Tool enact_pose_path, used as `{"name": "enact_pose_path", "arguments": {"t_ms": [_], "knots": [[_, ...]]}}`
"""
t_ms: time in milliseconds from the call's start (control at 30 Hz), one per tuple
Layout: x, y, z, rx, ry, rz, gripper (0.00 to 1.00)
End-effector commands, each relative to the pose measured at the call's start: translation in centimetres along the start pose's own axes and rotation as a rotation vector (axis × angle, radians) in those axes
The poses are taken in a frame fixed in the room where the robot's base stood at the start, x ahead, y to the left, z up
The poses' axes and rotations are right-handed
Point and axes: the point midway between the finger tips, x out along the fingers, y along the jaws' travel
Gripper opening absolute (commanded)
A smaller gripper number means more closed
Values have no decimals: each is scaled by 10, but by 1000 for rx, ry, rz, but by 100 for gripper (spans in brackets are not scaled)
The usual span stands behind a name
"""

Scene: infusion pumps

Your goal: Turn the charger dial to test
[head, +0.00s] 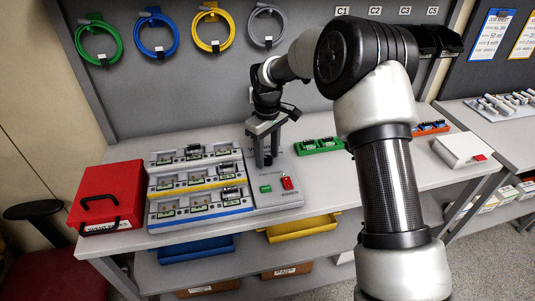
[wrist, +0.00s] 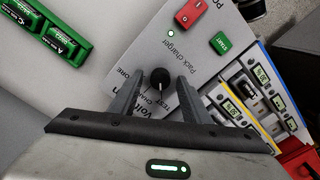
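The pack charger (head: 282,203) is a grey panel on the bench, just right of the battery bays. Its dial is a small round black knob (wrist: 160,77) with a white mark, in the middle of the wrist view. TEST is printed below right of the knob and a partly covered "CHA…" label below it; "…ORE" is to the left. I cannot tell exactly which label the mark points at. My gripper (wrist: 160,88) is open, with one finger on each side of the knob and a visible gap on both sides. In the head view my gripper (head: 267,158) points down over the charger and hides the dial.
A red power switch (wrist: 194,13) and a green START button (wrist: 220,43) sit on the charger near the dial. Battery bays (head: 200,183) and a red box (head: 107,197) stand to the left. A green battery tray (head: 318,146) stands to the right.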

Motion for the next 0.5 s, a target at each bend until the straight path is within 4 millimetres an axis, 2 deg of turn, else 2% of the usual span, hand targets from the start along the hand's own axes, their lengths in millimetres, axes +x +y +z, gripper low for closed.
{"name": "enact_pose_path", "arguments": {"t_ms": [267,367,500], "knots": [[-5,0,0,1,0,0,43],[-18,0,0,1,1,1,43],[-49,1,0,1,1,2,43]]}}
